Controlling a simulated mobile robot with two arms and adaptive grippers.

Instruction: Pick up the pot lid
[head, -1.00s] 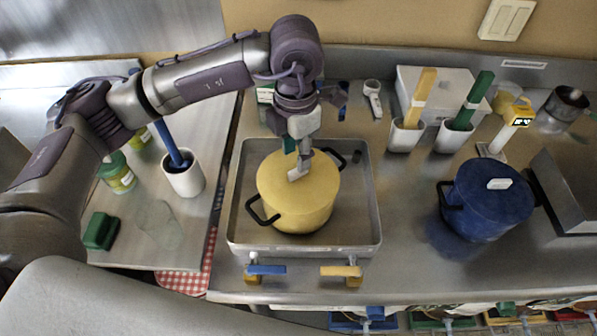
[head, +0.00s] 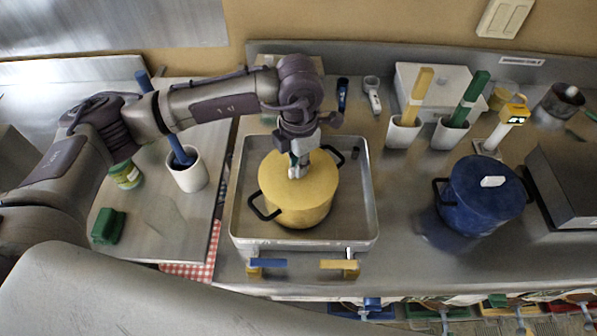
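A yellow pot (head: 305,217) with a yellow lid (head: 275,180) on it stands in a shallow metal tray (head: 364,225). The lid lies flat on the pot. My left gripper (head: 298,170) points down over the lid's middle, with its fingertips at the pale handle. The fingers largely hide the handle, and I cannot tell whether they are closed on it. A dark blue pot (head: 478,215) with a blue lid (head: 475,170) and a white handle stands on the counter at the right. My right gripper is not in view.
A white cup (head: 190,176) with a blue-handled tool is at the left. Counter between tray and blue pot is clear.

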